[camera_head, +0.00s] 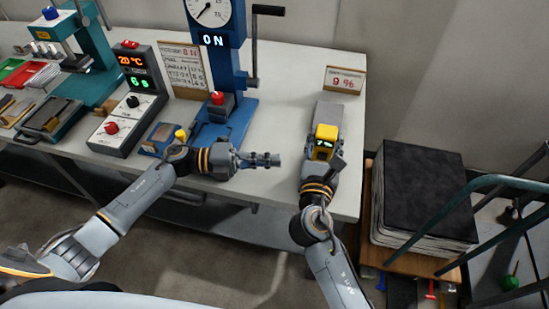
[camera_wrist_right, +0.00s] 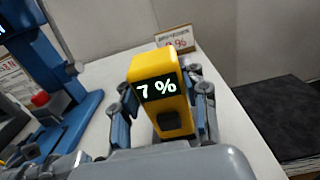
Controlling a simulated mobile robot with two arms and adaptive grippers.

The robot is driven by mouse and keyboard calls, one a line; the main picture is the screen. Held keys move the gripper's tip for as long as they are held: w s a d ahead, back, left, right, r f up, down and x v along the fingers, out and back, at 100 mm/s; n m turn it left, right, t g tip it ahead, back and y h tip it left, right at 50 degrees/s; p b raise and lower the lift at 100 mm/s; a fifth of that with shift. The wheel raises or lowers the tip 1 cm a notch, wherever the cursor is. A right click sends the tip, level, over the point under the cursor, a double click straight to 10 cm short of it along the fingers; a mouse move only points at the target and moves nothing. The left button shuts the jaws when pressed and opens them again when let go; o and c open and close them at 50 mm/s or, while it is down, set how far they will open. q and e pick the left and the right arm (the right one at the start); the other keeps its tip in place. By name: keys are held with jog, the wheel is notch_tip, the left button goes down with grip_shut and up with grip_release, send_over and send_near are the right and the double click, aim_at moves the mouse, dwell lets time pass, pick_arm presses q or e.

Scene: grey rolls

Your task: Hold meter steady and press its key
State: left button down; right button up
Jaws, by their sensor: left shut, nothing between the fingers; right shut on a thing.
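The yellow meter (camera_head: 324,138) stands near the right end of the white table, in front of a grey block. In the right wrist view the meter (camera_wrist_right: 161,75) shows "7 %" on its dark display, with a dark square key (camera_wrist_right: 170,121) below it. My right gripper (camera_wrist_right: 162,110) is shut on the meter, one finger on each side. My left gripper (camera_head: 275,160) is shut and empty, over the table to the left of the meter and apart from it. In the head view the key is not clearly visible.
A blue press (camera_head: 225,110) with a dial and "ON" display stands left, beside a control box (camera_head: 130,100). A stack of dark sheets (camera_head: 422,195) is right of the table.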

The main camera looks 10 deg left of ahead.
jog(key=shift+d+f, duration=0.2)
jog(key=shift+f, duration=0.15)
jog(key=o, duration=1.4)
pick_arm(q)
jog(key=shift+d, duration=0.15)
pick_arm(e)
jog(key=shift+w+r, duration=0.1)
jog(key=shift+r, duration=0.1)
jog(key=shift+s+a, duration=0.1)
jog(key=shift+s, duration=0.2)
jog(key=s, duration=1.1)
jog(key=shift+s, duration=0.25)
pick_arm(q)
jog(key=shift+f, duration=0.1)
